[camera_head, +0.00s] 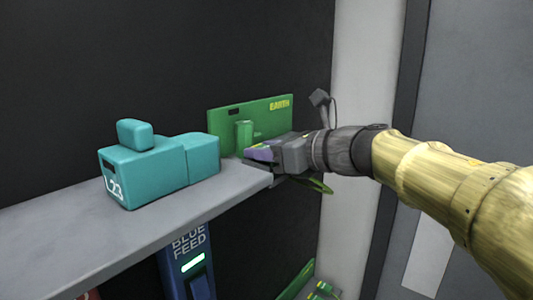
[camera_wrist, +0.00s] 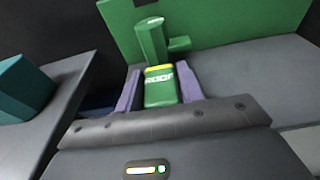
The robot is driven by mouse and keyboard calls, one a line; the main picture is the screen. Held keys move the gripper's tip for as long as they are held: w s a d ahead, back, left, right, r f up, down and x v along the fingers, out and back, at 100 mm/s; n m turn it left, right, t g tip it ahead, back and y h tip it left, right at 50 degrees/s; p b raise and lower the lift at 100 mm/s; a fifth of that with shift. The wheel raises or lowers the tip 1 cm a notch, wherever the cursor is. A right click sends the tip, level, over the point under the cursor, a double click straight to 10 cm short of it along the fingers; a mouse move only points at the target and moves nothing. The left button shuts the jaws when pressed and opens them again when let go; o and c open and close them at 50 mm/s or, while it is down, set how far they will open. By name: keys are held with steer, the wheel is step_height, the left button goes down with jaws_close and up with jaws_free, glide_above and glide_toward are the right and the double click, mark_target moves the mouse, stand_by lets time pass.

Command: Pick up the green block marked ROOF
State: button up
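The green block marked ROOF (camera_wrist: 160,88) shows in the wrist view, with a yellow band along its upper edge. A green upright post (camera_wrist: 152,42) with a short side bar rises just behind it; I cannot tell whether they are joined. The post also shows in the head view (camera_head: 243,136). My gripper (camera_wrist: 159,88) has its two purple fingers on either side of the block, with a narrow gap at the left finger. In the head view my gripper (camera_head: 258,153) is at the shelf's right end and hides the marked face.
The grey shelf (camera_head: 60,240) carries a teal block marked L23 (camera_head: 150,175) to the left. A green EARTH panel (camera_head: 285,115) stands behind the post. A BLUE FEED unit (camera_head: 188,262) is below the shelf. A pale wall post (camera_head: 365,70) rises behind my arm.

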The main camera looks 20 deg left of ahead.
steer(key=shift+c, duration=0.2)
steer(key=c, duration=0.6)
step_height(320, 180, up, 10)
steer(key=shift+r, duration=0.1)
stand_by(0.3)
steer(key=shift+w, duration=0.1)
stand_by(0.3)
